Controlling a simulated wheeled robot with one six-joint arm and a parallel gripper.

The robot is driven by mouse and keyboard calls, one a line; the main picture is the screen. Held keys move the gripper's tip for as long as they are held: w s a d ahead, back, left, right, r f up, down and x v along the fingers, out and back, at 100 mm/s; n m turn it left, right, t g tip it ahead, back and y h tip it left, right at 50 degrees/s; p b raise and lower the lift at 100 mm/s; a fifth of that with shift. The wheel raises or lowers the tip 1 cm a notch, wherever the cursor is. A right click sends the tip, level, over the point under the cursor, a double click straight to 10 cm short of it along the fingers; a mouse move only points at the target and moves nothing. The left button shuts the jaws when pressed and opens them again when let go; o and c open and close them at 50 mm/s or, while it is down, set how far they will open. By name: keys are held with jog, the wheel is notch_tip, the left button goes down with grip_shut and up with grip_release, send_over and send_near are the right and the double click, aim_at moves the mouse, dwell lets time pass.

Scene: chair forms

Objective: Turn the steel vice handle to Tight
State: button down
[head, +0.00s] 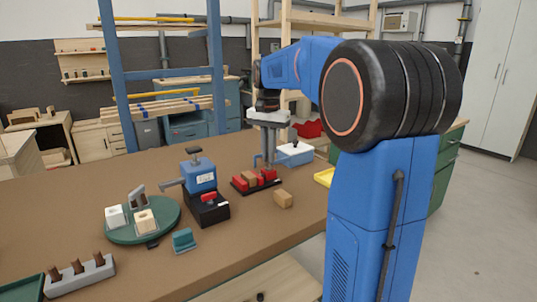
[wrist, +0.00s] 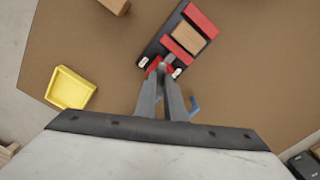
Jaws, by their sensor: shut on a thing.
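The vice (head: 240,185) has a dark base with red jaws and stands on the brown bench, below my arm. In the wrist view its red jaws sit either side of a wooden block, and its dark base (wrist: 152,48) bears two small white labels at the near end. My gripper (wrist: 163,76) reaches down to this end and is shut on the steel handle (wrist: 169,58), mostly hidden by the fingers. In the head view my gripper (head: 268,160) is over the vice. I cannot read the labels or tell the handle's exact angle.
A blue device on a black base (head: 208,208) stands left of the vice. A loose wooden block (head: 284,199) lies in front. A yellow tray (wrist: 70,88) is near the bench edge. A green turntable (head: 170,228) with blocks is farther left.

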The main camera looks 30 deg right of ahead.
jog(key=n, duration=0.5)
jog(key=shift+n, duration=0.3)
jog(key=n, duration=0.5)
jog(key=shift+n, duration=0.4)
jog(key=c, duration=1.8)
grip_release()
jog(key=shift+c, duration=0.2)
notch_tip(320, 180, up, 18)
jog(key=shift+f, duration=0.25)
jog(key=shift+s, duration=0.1)
